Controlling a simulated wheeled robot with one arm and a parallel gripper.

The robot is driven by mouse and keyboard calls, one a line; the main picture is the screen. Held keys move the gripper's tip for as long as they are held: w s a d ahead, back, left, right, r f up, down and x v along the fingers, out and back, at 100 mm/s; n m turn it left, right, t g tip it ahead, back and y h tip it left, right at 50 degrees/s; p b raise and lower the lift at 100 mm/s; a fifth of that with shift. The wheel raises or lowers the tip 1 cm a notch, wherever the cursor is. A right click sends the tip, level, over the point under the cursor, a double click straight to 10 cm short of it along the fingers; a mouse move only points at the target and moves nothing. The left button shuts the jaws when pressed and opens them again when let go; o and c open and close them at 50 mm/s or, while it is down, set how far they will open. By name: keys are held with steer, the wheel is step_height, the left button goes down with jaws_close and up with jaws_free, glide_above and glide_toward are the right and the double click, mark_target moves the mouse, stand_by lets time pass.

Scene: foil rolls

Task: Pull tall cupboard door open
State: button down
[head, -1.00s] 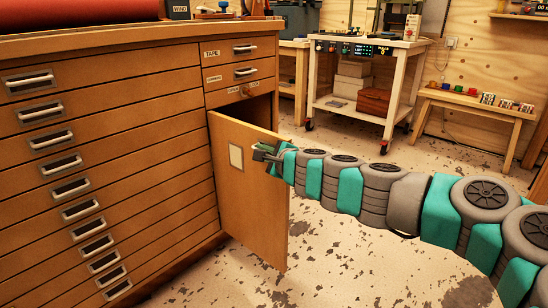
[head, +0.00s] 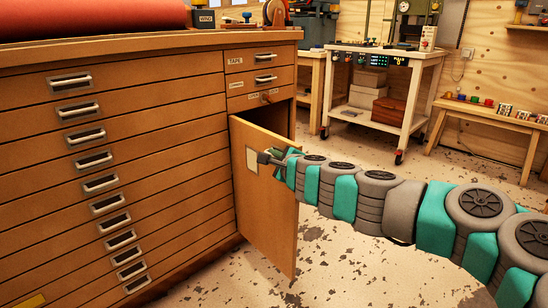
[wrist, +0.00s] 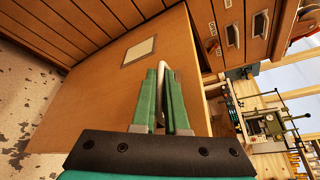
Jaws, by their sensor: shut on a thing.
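The tall cupboard door (head: 262,213) is a plain wooden panel in the drawer cabinet. It stands partly open, swung out from the cabinet front, with a dark gap behind its top edge. A pale label plate (head: 252,160) is on its face. My gripper (head: 272,158) is at the upper outer part of the door. In the wrist view my green fingers (wrist: 163,75) are shut on a pale bar handle (wrist: 163,66) near the door's edge. The door panel (wrist: 105,100) fills much of that view. The inside of the cupboard is mostly hidden.
The wide drawers (head: 110,165) with metal handles lie left of the door. Small drawers (head: 262,80) sit above it. A white wheeled cart (head: 385,100) and a low bench (head: 490,115) stand behind. The floor (head: 340,265) in front is clear.

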steer(key=c, duration=1.2)
jaws_free()
steer(key=shift+p+v, duration=0.3)
steer(key=shift+v, duration=3.55)
